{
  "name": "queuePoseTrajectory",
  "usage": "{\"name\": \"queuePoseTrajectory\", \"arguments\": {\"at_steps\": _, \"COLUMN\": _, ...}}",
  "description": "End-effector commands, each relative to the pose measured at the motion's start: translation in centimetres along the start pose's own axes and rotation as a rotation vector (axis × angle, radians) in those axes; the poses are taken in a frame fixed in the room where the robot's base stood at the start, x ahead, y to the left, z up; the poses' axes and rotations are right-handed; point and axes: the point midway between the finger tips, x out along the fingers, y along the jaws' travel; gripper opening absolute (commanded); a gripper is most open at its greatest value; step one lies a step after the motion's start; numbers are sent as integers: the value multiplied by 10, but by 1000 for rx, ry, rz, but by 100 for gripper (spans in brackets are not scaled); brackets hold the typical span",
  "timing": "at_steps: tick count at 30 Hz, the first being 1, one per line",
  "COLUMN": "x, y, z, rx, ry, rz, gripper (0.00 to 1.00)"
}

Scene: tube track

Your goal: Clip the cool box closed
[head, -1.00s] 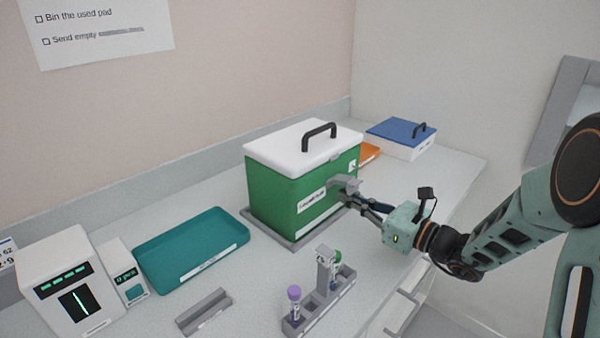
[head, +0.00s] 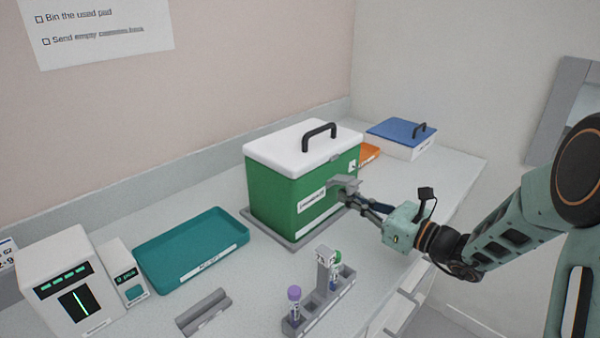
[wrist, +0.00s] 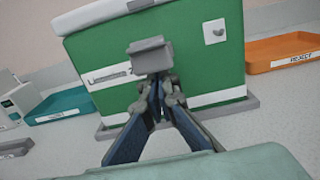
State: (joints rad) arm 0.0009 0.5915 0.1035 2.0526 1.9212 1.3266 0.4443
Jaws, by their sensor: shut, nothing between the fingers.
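The green cool box (head: 275,197) stands on a grey base (head: 292,243), its white lid (head: 285,145) lying on top with a black handle. It also shows in the wrist view (wrist: 195,60). A grey clip (head: 343,185) juts from its front; in the wrist view the clip (wrist: 150,56) stands just beyond my fingertips. A small grey catch (head: 336,157) is at the lid's edge above. My gripper (head: 357,199) is shut and empty, at the clip's lower side. Its fingers (wrist: 160,88) meet just below the clip; whether they touch it I cannot tell.
A teal tray (head: 190,272) and white devices (head: 72,285) stand at the left. A tube rack (head: 325,300) with tubes is in front of the box. An orange tray (head: 369,153) and a blue-lidded white box (head: 400,140) stand behind at the right.

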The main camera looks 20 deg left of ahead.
Motion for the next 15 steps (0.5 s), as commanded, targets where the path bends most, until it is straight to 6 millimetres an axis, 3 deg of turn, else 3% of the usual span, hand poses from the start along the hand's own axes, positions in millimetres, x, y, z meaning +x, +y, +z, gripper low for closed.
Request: {"name": "queuePoseTrajectory", "arguments": {"at_steps": 15, "x": 0, "y": 0, "z": 14, "rx": -1, "ry": 0, "rz": 0, "gripper": 0}}
